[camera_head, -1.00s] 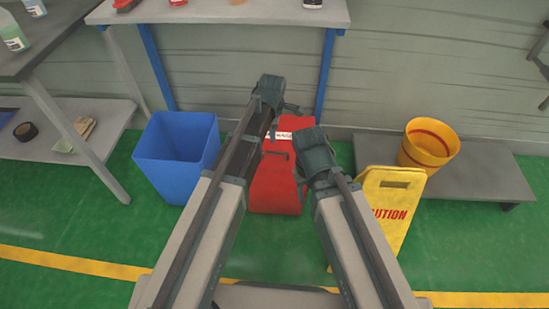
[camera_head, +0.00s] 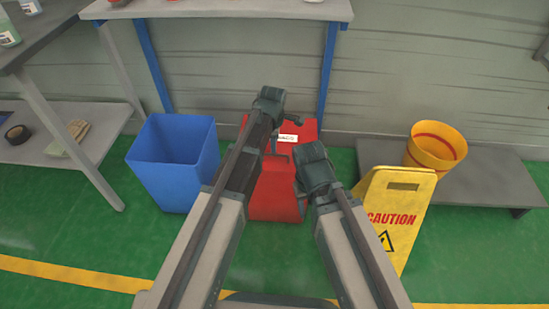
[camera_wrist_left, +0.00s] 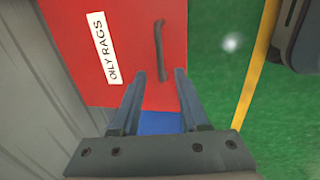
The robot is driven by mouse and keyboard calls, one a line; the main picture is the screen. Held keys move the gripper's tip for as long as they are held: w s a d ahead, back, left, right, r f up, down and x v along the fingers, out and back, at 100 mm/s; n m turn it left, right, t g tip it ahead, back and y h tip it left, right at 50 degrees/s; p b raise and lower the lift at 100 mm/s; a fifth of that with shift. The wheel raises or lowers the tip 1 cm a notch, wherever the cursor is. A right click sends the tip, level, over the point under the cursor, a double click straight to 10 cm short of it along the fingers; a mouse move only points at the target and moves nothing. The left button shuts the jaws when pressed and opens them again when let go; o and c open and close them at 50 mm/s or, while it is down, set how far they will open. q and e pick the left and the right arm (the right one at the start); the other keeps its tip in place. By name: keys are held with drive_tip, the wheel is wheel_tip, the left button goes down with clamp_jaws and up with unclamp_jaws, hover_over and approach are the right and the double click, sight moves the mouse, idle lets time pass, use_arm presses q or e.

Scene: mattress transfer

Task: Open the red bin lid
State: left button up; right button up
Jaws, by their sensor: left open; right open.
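The red bin (camera_head: 275,200) stands on the green floor below the workbench, partly hidden by my arms. Its red lid (camera_head: 305,128) carries a white label, which reads "OILY RAGS" in the left wrist view, and a dark bar handle (camera_wrist_left: 159,50). My left gripper (camera_head: 292,122) is open over the lid; in the left wrist view its fingers (camera_wrist_left: 160,75) point toward the lid, with the lower end of the handle between the fingertips in the picture. I cannot tell whether they touch. My right gripper (camera_head: 300,190) is open beside the bin's front right side, its fingers partly hidden.
A blue bin (camera_head: 172,165) stands left of the red bin. A yellow caution sign (camera_head: 400,205) stands to the right, close to my right arm. A yellow bucket (camera_head: 435,148) sits on a low grey platform (camera_head: 490,175). Green floor is clear in front.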

sight(275, 155)
use_arm(q)
drive_tip(key=f+b, duration=0.2)
drive_tip(key=f, duration=0.1)
drive_tip(key=w+f+b, duration=0.1)
drive_tip(key=f+b, duration=0.2)
drive_tip(key=shift+w+f, duration=0.15)
drive_tip(key=shift+f, duration=0.1)
drive_tip(key=shift+c, duration=0.3)
clamp_jaws()
drive_tip(key=shift+r, duration=0.1)
idle(0.8)
